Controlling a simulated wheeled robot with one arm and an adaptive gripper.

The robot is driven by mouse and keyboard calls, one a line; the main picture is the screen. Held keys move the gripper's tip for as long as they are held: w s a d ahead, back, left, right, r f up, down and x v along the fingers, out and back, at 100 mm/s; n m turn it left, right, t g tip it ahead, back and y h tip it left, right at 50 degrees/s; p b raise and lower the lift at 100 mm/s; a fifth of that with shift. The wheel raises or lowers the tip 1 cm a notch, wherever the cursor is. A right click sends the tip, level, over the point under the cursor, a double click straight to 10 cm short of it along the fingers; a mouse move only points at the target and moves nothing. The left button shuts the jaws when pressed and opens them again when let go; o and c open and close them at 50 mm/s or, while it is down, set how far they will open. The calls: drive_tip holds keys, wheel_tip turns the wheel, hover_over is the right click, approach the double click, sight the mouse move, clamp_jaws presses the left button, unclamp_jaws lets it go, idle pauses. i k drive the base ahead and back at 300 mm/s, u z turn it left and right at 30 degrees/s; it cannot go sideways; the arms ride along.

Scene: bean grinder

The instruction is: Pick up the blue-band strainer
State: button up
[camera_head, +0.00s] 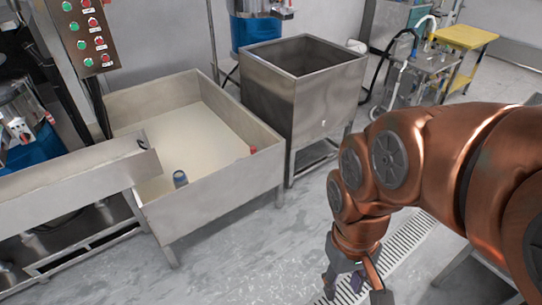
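A small upright piece with a blue band and a grey-white end (180,178) shows at the inside front wall of the large steel bin (215,190). It seems to be the handle or top of the blue-band strainer; the rest of it is hidden behind the wall. My gripper (352,285) hangs at the bottom of the picture, low over the floor, to the right of the bin and well apart from the strainer. Its fingers look spread, with nothing clearly held between them.
A similar red-banded piece (253,150) shows at the bin's right wall. A steel chute (80,185) reaches over the bin's left side. A deep steel tub (300,85) stands behind. A button panel (88,35) is upper left. The floor (240,265) in front is clear.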

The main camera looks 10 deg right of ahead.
sight(178, 175)
drive_tip(key=z, duration=0.1)
drive_tip(key=i, duration=1.05)
drive_tip(key=u, duration=0.4)
